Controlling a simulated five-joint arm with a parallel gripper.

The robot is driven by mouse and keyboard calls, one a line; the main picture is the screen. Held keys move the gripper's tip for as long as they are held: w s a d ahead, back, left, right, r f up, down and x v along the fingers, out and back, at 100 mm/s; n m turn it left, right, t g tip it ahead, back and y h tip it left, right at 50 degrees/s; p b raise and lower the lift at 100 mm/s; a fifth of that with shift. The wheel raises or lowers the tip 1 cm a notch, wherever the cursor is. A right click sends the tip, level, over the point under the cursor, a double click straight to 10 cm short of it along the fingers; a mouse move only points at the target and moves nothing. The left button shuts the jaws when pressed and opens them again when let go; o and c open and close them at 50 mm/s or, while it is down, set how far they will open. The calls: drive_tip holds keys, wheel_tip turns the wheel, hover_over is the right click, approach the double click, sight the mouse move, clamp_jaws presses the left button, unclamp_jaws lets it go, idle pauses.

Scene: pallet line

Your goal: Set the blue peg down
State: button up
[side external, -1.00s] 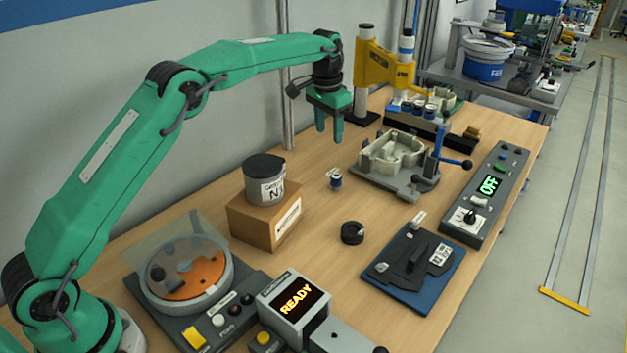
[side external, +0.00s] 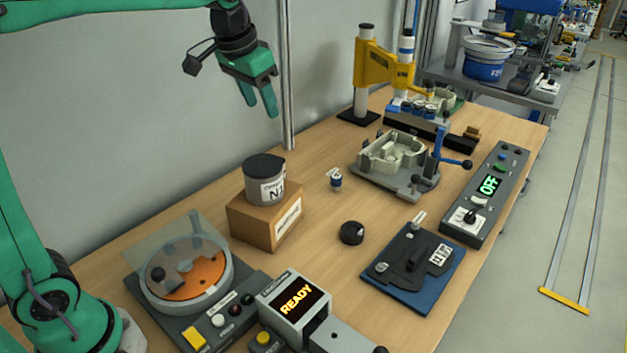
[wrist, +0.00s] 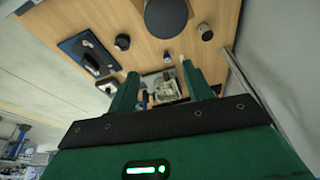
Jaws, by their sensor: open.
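A small blue peg with a pale top (side external: 336,181) stands upright on the wooden table, to the right of the cardboard box.
A grey canister (side external: 265,182) stands on a cardboard box (side external: 239,218), below my gripper in the picture. A metal post (side external: 287,75) rises close behind it. A black round part (side external: 352,233), a blue plate (side external: 440,274) and a grey fixture (side external: 400,187) lie to the right.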

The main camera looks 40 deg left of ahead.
drive_tip(key=s+f+t, duration=0.1)
drive_tip(key=s+f, duration=0.2)
drive_tip(key=s, duration=0.7)
drive_tip(key=s+f+n+t, duration=0.1)
drive_tip(key=s+f, duration=0.3)
drive_tip(key=s, duration=0.7)
drive_tip(key=shift+a, duration=0.25)
drive_tip(key=shift+s, duration=0.1)
